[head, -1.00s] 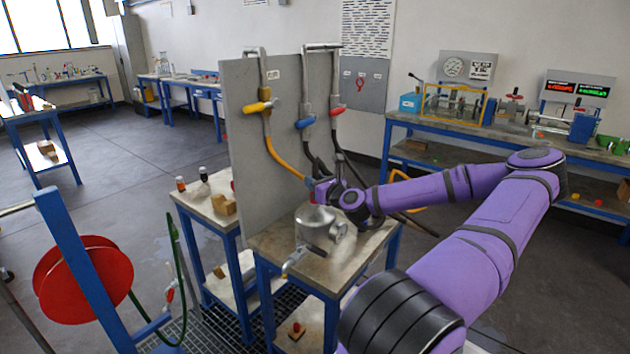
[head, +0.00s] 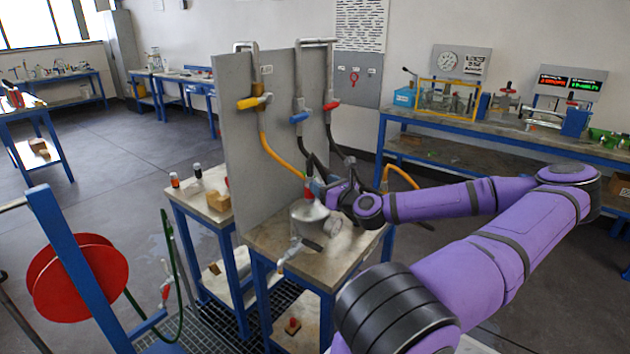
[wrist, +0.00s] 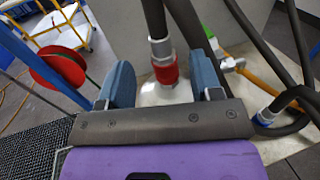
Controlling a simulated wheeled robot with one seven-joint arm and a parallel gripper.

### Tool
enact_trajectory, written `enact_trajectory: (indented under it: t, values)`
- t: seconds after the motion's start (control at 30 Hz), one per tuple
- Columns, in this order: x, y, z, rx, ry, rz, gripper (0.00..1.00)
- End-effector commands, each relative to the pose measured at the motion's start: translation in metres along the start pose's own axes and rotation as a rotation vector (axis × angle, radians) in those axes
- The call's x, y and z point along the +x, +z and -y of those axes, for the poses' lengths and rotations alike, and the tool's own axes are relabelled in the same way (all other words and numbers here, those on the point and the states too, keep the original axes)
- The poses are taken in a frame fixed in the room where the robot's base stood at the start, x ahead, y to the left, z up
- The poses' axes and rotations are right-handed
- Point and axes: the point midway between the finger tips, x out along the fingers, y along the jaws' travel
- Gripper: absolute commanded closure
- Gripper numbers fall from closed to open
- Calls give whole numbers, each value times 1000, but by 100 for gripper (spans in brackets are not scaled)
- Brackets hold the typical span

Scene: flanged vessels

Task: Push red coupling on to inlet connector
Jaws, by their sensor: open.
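The red coupling (wrist: 165,69) hangs on the end of a black hose under a grey metal collar in the wrist view. It shows as a small red spot above the vessel in the head view (head: 308,189). My gripper (wrist: 162,82) is open, with one blue finger on each side of the coupling and visible gaps between. The silver vessel (head: 310,211) stands on the small table, and its pale top shows below the coupling. The inlet connector is hidden under the coupling, and I cannot tell how far the two are engaged.
A grey upright panel (head: 240,150) with coloured valve handles stands behind the vessel. A blue-ended black hose (wrist: 268,115) and an orange hose (wrist: 262,78) lie to the right in the wrist view. A red hose reel (head: 75,290) stands at left.

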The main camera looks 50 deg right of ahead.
Motion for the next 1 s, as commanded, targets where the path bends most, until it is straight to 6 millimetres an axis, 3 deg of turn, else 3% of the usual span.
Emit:
enact_trajectory:
  t: [0.1, 0.3, 0.7, 0.93, 0.97, 1.0]
  values:
    - [-18, 0, 0, 1, -1, 0, 41]
    - [-34, 0, 0, 1, -1, 0, 41]
    - [-38, 0, 0, 0, 1, 0, 41]
    - [-33, -7, -11, -37, 40, -36, 94]
    - [-32, -9, -15, -50, 54, -48, 100]
    - [-30, -13, -22, -71, 78, -68, 100]
